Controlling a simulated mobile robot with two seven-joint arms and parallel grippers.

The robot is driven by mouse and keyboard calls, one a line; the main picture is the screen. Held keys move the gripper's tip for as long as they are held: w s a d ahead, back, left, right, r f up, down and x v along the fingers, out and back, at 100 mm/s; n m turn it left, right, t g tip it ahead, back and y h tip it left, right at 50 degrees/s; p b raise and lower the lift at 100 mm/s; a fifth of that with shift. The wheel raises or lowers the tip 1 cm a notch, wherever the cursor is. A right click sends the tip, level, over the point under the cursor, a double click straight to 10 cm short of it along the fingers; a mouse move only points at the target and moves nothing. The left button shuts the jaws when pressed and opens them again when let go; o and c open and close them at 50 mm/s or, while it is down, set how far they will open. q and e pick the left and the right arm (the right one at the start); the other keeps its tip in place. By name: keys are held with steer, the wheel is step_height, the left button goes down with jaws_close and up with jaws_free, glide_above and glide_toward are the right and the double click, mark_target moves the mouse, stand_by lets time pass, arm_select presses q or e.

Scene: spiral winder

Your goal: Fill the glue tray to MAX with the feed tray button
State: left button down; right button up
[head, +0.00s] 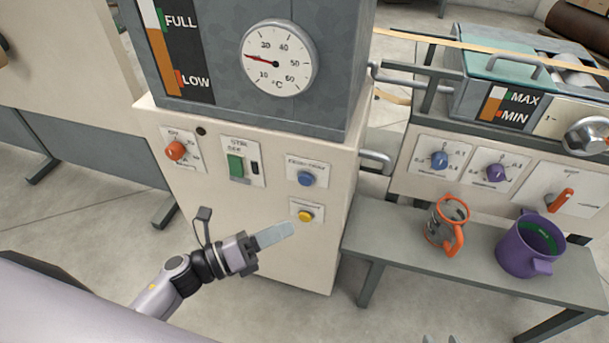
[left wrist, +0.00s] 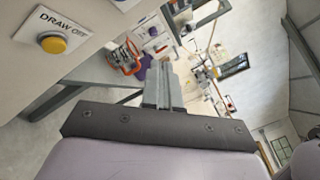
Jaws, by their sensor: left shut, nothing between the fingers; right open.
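The blue button (head: 306,178) sits on the cream cabinet front, its label too small to read surely. The yellow button (head: 305,215) is below it; the left wrist view shows it labelled DRAW OFF (left wrist: 53,43). My left gripper (head: 288,230) is shut and empty, its tips just below and left of the yellow button, apparently in front of the panel. It also shows in the left wrist view (left wrist: 165,88). The glue tray (head: 512,68) is at upper right. Its MAX/MIN gauge (head: 492,103) shows brown between the marks. My right gripper (head: 440,339) barely shows at the bottom edge, open.
The tank (head: 225,70) carries a FULL/LOW gauge and a dial (head: 279,58). An orange knob (head: 175,150) and green switch (head: 236,165) are left of the blue button.

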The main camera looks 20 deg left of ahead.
mark_target(305, 180)
arm_select(q)
steer(key=w+b, duration=0.2)
steer(key=w, duration=0.6)
steer(key=shift+w+d+b, duration=0.15)
steer(key=shift+w+b, duration=0.2)
steer(key=shift+w, duration=0.05)
stand_by(1.8)
steer(key=shift+w+b, duration=0.3)
steer(key=shift+w, duration=0.15)
steer(key=shift+w, duration=0.4)
stand_by(4.2)
